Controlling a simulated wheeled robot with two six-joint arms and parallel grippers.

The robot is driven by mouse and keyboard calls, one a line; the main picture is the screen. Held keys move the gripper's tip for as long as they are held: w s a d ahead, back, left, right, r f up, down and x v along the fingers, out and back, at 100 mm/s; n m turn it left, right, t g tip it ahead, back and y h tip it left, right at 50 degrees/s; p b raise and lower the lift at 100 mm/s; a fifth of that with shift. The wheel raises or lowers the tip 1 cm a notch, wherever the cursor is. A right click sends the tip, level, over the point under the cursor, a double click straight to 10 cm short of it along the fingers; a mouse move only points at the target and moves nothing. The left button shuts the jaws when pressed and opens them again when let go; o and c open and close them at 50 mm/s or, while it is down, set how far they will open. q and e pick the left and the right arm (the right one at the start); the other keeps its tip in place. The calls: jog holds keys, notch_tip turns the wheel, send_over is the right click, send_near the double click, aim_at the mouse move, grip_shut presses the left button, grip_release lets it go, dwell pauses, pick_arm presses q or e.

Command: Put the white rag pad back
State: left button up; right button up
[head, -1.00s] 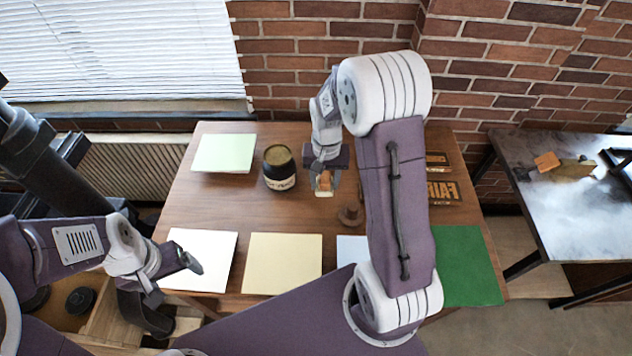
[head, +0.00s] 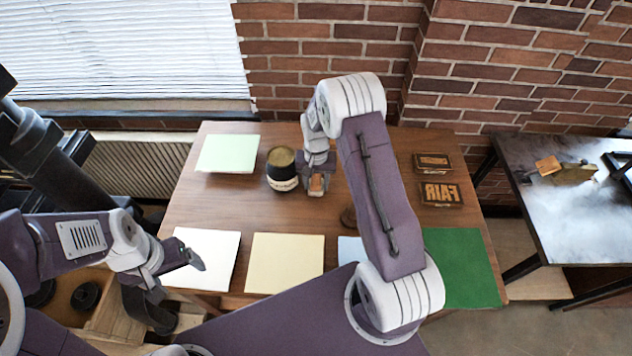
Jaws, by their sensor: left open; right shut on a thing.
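My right gripper (head: 317,176) is shut on a small block with an orange-brown top and a pale lower edge, which looks like the white rag pad (head: 316,190). It is over the back middle of the wooden table, just right of the dark jar. The jaws partly hide the pad, and I cannot tell whether it touches the table. My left gripper (head: 178,278) is open and empty near the table's front left corner, by the white sheet.
A dark jar (head: 282,172) stands close left of the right gripper. White (head: 207,255), cream (head: 285,262) and green (head: 460,267) sheets lie along the front. A pale green sheet (head: 228,153) lies at back left. Two lettered blocks (head: 440,194) lie at right. A round brown knob (head: 348,218) is partly hidden by my arm.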

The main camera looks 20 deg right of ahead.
aim_at(316, 180)
jog(key=shift+f, duration=0.2)
jog(key=o, duration=1.3)
notch_tip(316, 180, up, 13)
jog(key=s+a+n, duration=0.2)
jog(key=s, duration=0.7)
jog(key=s+a+f+n+t, duration=0.1)
jog(key=s+a+n, duration=0.1)
jog(key=s, duration=0.7)
jog(key=shift+a+n+b, duration=0.4)
jog(key=shift+n, duration=0.1)
